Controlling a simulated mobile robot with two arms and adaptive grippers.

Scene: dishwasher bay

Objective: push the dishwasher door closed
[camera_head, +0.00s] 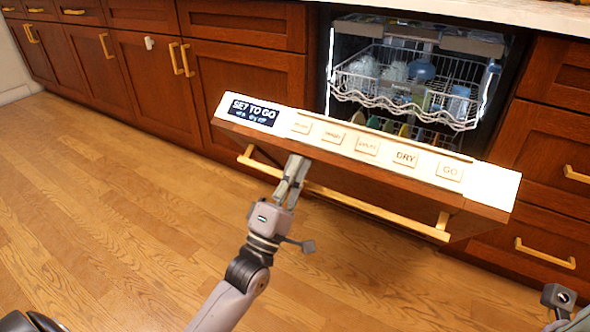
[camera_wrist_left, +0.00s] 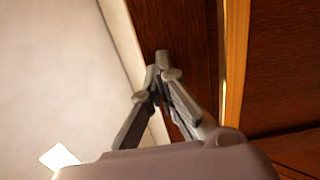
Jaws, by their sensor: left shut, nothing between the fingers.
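The dishwasher door (camera_head: 480,182) is partly open, tilted outward from the bay, with a white control strip and a wooden front. A gold bar handle (camera_head: 350,203) runs along its front and also shows in the left wrist view (camera_wrist_left: 235,65). My left gripper (camera_head: 297,160) is shut and empty, its fingertips at the door's wooden front just under the control strip, left of the door's middle. In the left wrist view, the left gripper (camera_wrist_left: 160,60) points at the dark wood front (camera_wrist_left: 180,30); whether it touches cannot be told.
The dish rack (camera_head: 405,95) with cups and glasses sits inside the dishwasher behind the door. Wooden cabinets (camera_head: 140,70) with gold handles stand on both sides. The wooden floor (camera_head: 110,200) in front is clear. Part of my right arm (camera_head: 560,298) shows at the lower right.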

